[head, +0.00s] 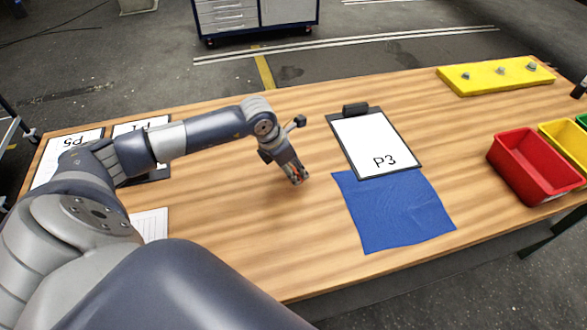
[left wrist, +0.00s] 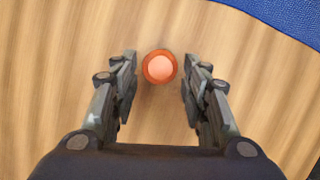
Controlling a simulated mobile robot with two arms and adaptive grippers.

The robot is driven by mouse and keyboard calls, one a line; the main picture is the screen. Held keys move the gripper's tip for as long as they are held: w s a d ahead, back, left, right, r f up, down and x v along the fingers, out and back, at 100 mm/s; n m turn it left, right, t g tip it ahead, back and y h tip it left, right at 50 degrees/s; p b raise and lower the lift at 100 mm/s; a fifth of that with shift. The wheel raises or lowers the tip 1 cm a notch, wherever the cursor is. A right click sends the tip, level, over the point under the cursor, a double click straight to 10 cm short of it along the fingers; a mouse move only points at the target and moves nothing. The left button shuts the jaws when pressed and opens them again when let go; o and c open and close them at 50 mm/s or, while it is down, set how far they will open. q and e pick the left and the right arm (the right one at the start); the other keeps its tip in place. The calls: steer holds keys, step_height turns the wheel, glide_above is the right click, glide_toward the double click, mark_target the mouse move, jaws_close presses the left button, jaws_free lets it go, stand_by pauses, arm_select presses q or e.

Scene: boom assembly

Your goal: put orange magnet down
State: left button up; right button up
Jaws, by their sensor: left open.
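The orange magnet (left wrist: 159,67) shows in the left wrist view as a small round piece with a paler top, between the two fingertips. My left gripper (left wrist: 158,80) is open, with a gap on each side of the magnet. In the head view my left gripper (head: 298,177) points down at the wooden table, left of the blue cloth. A bit of orange shows at its fingertips there, but the magnet is mostly hidden by the fingers. I cannot tell whether the magnet touches the table. My right gripper is not in view.
A blue cloth (head: 395,212) lies right of the gripper, below the clipboard (head: 372,145) marked P3. A red bin (head: 537,168) and a yellow bin (head: 568,142) stand at the right. A yellow block (head: 495,76) lies at the back right. Table around the gripper is clear.

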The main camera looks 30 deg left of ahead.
arm_select(q)
steer(key=b+v, duration=0.3)
steer(key=v, duration=0.8)
steer(key=shift+r, duration=0.15)
